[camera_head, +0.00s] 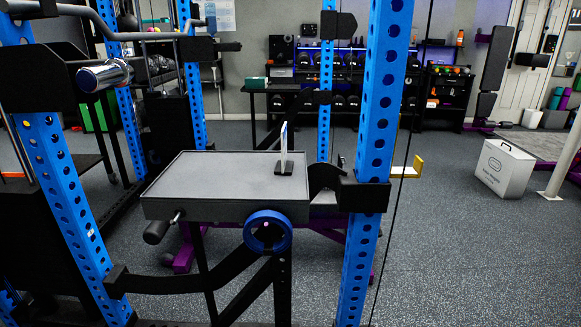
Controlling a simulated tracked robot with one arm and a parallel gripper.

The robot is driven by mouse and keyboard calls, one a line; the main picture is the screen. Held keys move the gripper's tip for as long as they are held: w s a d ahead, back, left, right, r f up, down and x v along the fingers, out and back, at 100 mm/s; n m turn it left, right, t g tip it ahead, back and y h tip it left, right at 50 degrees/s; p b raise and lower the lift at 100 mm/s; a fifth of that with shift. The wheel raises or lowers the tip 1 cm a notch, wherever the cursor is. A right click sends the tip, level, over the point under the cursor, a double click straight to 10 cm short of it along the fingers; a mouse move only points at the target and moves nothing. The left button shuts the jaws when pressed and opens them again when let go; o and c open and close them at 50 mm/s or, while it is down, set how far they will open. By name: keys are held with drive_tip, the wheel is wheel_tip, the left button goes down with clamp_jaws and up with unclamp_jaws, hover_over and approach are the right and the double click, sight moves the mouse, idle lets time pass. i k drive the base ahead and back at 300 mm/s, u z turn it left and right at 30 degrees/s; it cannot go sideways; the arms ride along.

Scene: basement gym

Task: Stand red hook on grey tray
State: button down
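I cannot make out a red hook in this view. A flat grey-topped slab (215,178) with dark sides stands on black legs at the centre, inside the blue rack. It may be the grey tray, but I cannot tell for sure. A thin, upright white piece (284,148) on a small black base stands near its right end. My gripper is not in view.
Blue perforated rack posts (369,130) stand close on both sides of the slab. A blue ring (267,232) sits at its front. A white box (504,168) stands on the floor at right. The speckled floor (470,260) is clear at lower right.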

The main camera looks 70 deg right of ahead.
sight(209, 176)
drive_tip(key=u, duration=0.4)
drive_tip(key=i, duration=0.1)
drive_tip(key=z, duration=1.05)
drive_tip(key=k, duration=0.45)
drive_tip(key=z, duration=0.35)
drive_tip(key=i, duration=1.5)
drive_tip(key=u, duration=0.35)
